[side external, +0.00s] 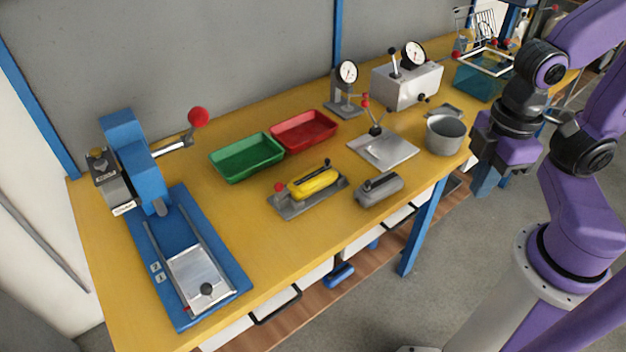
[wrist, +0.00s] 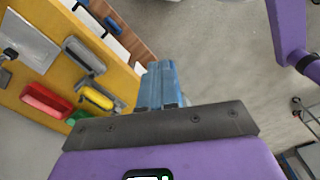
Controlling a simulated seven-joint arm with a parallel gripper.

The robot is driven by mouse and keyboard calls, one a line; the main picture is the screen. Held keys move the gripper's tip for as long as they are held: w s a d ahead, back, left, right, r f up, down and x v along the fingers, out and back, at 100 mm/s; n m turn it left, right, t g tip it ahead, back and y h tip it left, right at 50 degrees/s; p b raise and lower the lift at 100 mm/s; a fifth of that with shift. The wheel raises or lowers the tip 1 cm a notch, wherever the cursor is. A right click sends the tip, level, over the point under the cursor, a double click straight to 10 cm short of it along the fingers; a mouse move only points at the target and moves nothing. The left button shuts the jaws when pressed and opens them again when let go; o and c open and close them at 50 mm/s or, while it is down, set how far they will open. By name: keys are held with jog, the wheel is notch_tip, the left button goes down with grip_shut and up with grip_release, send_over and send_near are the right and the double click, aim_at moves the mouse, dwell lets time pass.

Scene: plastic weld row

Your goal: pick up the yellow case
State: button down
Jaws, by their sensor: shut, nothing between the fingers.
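The yellow case (side external: 316,182) lies on a grey metal plate with a post at its left end, near the front of the yellow workbench. A dark strip runs along its top. It also shows in the wrist view (wrist: 97,97) at the left. My gripper (side external: 485,186) hangs off the bench's front right edge, well to the right of the case and apart from it. Its blue fingers (wrist: 160,70) are shut together and empty in the wrist view.
A grey block fixture (side external: 379,188) sits just right of the case. Green (side external: 247,157) and red (side external: 304,131) trays are behind it. A grey pot (side external: 445,134) stands between my gripper and the case, near the edge. A blue press (side external: 135,150) stands at left.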

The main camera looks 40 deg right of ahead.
dwell(0.4)
jog(key=c, duration=1)
grip_release()
